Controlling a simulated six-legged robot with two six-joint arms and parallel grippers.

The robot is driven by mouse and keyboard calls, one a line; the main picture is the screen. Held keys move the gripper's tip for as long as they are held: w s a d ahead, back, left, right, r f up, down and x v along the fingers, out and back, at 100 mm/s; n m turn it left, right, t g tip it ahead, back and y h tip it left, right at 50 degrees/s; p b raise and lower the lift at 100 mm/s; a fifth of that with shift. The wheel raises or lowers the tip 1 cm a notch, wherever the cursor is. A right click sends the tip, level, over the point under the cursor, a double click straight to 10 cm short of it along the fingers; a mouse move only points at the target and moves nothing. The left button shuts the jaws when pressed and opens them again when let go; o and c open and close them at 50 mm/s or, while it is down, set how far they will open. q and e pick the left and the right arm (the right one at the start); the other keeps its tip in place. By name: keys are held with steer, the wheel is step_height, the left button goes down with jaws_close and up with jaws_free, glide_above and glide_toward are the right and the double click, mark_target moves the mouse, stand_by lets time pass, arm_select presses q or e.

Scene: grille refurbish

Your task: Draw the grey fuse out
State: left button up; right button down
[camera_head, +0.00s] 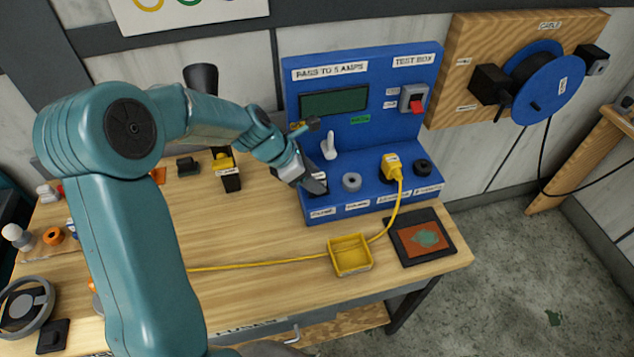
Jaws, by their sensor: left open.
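The blue test box (385,130) stands at the back of the wooden workbench. A grey round piece (352,181) sits on its lower ledge, just right of my left gripper; I cannot tell whether it is the grey fuse or a socket. My left gripper (316,186) is open at the left end of that ledge, pointing down to the right. It hides what lies under it, and I cannot make out a fuse between its fingers. My right gripper is not in view.
A white lever (328,147) rises behind the gripper. A yellow plug (391,165) with a cord and a black round piece (423,168) are to the right. A yellow tray (350,255) and a dark mat (404,248) lie in front. The bench middle is mostly clear.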

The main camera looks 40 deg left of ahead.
mark_target(324, 175)
arm_select(q)
steer(key=shift+d+r, duration=0.1)
steer(key=shift+s+d+r, duration=0.1)
steer(key=shift+s+d, duration=0.05)
steer(key=shift+c, duration=0.9)
steer(key=c, duration=0.5)
jaws_close()
steer(key=shift+r+p, duration=0.6)
steer(key=shift+p, duration=0.2)
steer(key=shift+r+p, duration=1.3)
steer(key=shift+p, duration=0.05)
